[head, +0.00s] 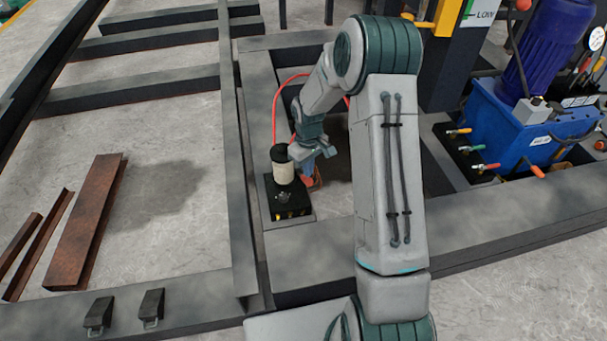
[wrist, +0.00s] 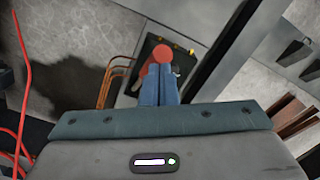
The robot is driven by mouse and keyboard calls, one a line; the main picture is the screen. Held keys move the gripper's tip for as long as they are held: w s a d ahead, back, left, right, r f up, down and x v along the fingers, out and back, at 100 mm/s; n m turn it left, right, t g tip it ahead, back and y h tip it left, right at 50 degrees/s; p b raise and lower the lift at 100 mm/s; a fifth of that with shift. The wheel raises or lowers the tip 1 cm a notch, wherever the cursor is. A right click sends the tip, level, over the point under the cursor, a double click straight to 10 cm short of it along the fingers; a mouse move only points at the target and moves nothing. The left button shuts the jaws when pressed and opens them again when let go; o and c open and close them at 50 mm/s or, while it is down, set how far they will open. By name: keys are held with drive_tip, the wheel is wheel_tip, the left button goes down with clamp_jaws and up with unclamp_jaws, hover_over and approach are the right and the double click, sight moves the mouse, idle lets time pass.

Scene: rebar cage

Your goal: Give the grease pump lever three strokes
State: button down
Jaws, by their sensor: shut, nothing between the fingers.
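The grease pump (head: 290,208) is a black base with a pale, dark-capped cylinder (head: 283,172), standing in a bay of the steel frame. In the wrist view the black pump base (wrist: 155,51) lies beyond my fingers. The lever's round red knob (wrist: 164,54) shows just past my fingertips, and the rest of the lever is mostly hidden. My gripper (wrist: 160,68) is shut and empty, its blue fingers together at the knob; I cannot tell whether they touch it. In the head view my gripper (head: 307,179) is close to the pump's right side.
A red hose (head: 275,110) arcs behind the pump. Dark steel beams (head: 238,170) border the bay. A blue hydraulic unit (head: 530,130) with several coloured handles stands at the right. Rusty steel pieces (head: 88,215) lie on the floor at the left, with bare concrete around them.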

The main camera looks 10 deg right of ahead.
drive_tip(key=shift+s+f, duration=0.4)
drive_tip(key=shift+f, duration=0.05)
drive_tip(key=shift+f+b, duration=0.1)
drive_tip(key=shift+b, duration=0.2)
drive_tip(key=shift+s+f+b, duration=0.3)
drive_tip(key=shift+s+f, duration=0.1)
drive_tip(key=shift+s, duration=0.1)
drive_tip(key=shift+s+f+b, duration=0.3)
drive_tip(key=shift+s+f, duration=0.1)
drive_tip(key=shift+f, duration=0.15)
drive_tip(key=shift+s+f+b, duration=0.4)
drive_tip(key=shift+s+f, duration=0.05)
drive_tip(key=shift+f, duration=0.1)
